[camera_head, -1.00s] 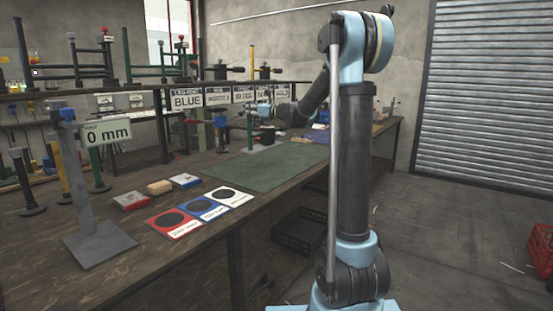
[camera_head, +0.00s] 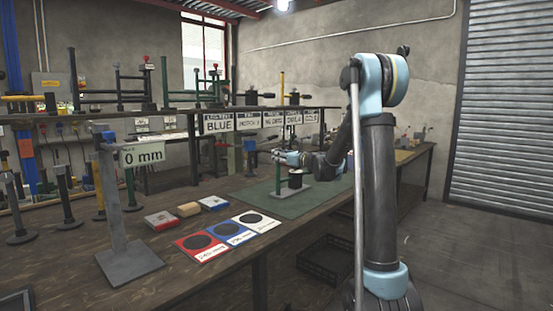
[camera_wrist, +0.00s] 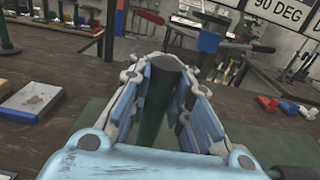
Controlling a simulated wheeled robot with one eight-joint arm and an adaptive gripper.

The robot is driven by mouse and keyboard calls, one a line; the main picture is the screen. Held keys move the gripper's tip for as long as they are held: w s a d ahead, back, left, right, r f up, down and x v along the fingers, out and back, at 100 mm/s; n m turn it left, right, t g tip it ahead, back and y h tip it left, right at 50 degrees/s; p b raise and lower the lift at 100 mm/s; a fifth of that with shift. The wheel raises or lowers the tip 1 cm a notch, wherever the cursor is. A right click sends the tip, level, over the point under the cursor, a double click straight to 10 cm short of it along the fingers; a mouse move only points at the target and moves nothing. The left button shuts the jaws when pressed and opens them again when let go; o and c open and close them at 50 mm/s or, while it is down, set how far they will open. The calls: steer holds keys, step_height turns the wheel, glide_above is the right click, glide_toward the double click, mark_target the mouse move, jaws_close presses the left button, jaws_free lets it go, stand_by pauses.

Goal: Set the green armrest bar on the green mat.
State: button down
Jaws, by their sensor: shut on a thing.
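My gripper (camera_head: 279,156) is shut on the green armrest bar (camera_head: 278,179), an upright dark green post with a flat foot. In the wrist view, its light-blue fingers (camera_wrist: 160,75) close on both sides of the dark green post (camera_wrist: 154,115). The green mat (camera_head: 258,200) lies flat on the bench, and its surface also shows in the wrist view (camera_wrist: 262,148). The bar's foot appears over the middle of the mat in the head view. I cannot tell whether it touches the mat. The gripper hides part of the bar.
Red, blue and white cards with black discs (camera_head: 228,236) lie left of the mat. A grey stand with a 0 mm sign (camera_head: 142,154) stands farther left. Small boxes (camera_head: 189,209) lie between them. A rack with labels such as BLUE (camera_head: 218,122) runs behind.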

steer(key=c, duration=1.5)
jaws_free()
steer(key=shift+o, duration=0.2)
steer(key=shift+d, duration=0.1)
steer(key=v, duration=1.2)
steer(key=s+d+f+n+g+h, duration=0.1)
steer(key=s+f+n+g+h, duration=0.1)
steer(key=s+f+n, duration=0.45)
steer(key=s+d+f+n+g+h, duration=0.1)
steer(key=s+n+g+h, duration=0.15)
steer(key=s, duration=0.65)
steer(key=s+f+n+g+h, duration=0.1)
steer(key=s+f+n, duration=0.2)
steer(key=s+n, duration=0.35)
steer(key=s+d+f+n+g+h, duration=0.1)
steer(key=s+d+f+n+h, duration=0.2)
steer(key=s, duration=0.4)
steer(key=s+d+f+n+g+h, duration=0.1)
steer(key=s+d+f+n+h, duration=0.1)
steer(key=s+d+f+n, duration=0.2)
steer(key=s+d+f+n+g+h, duration=0.1)
steer(key=s+d+f+n+h, duration=0.2)
steer(key=s+d+f, duration=0.4)
steer(key=s+d, duration=0.1)
steer(key=s, duration=0.4)
steer(key=shift+s+d+h, duration=0.25)
steer(key=shift+d+h, duration=0.1)
steer(key=shift+f, duration=0.1)
